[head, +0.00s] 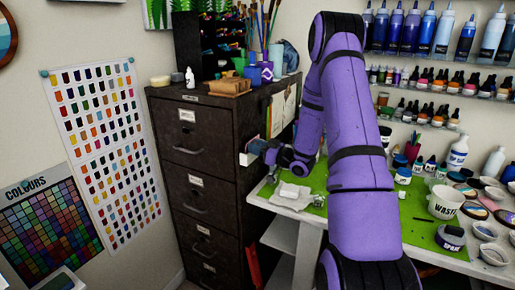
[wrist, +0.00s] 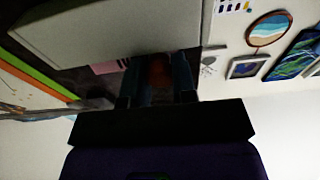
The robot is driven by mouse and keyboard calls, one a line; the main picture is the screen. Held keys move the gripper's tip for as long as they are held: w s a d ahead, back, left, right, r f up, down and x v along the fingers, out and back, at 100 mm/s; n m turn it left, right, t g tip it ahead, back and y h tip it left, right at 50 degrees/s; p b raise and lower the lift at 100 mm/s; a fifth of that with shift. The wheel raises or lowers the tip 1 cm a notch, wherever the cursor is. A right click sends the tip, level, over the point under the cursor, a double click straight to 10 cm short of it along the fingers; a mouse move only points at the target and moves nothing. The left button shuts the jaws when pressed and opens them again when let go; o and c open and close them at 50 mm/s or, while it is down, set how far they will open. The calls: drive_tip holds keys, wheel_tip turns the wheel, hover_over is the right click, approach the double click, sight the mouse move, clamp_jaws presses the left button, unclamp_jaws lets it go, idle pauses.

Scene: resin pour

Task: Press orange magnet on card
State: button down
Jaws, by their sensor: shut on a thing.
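My gripper (head: 259,147) is beside the right-hand side of the dark filing cabinet, at the end of my purple arm. In the wrist view my gripper (wrist: 158,82) is shut on a dim, brownish-orange thing, apparently the orange magnet (wrist: 158,72). In the head view I cannot make out the magnet. A small pinkish card (wrist: 108,67) shows on the dark surface beyond the fingers in the wrist view. I cannot tell whether the magnet touches it. A large pale block (wrist: 110,28) hides much of the area past the fingers.
The filing cabinet (head: 198,190) carries papers (head: 283,110) on its side and wooden trays (head: 230,87) and brush pots on top. The green-topped bench (head: 405,235) is crowded with cups, including a waste cup (head: 444,202). A small white box (head: 248,158) is close to my gripper.

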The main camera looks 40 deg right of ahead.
drive_tip(key=shift+w+a, duration=0.2)
drive_tip(key=shift+w, duration=0.3)
idle(0.7)
drive_tip(key=shift+c, duration=1.8)
unclamp_jaws()
drive_tip(key=v, duration=0.7)
drive_tip(key=shift+r, duration=0.4)
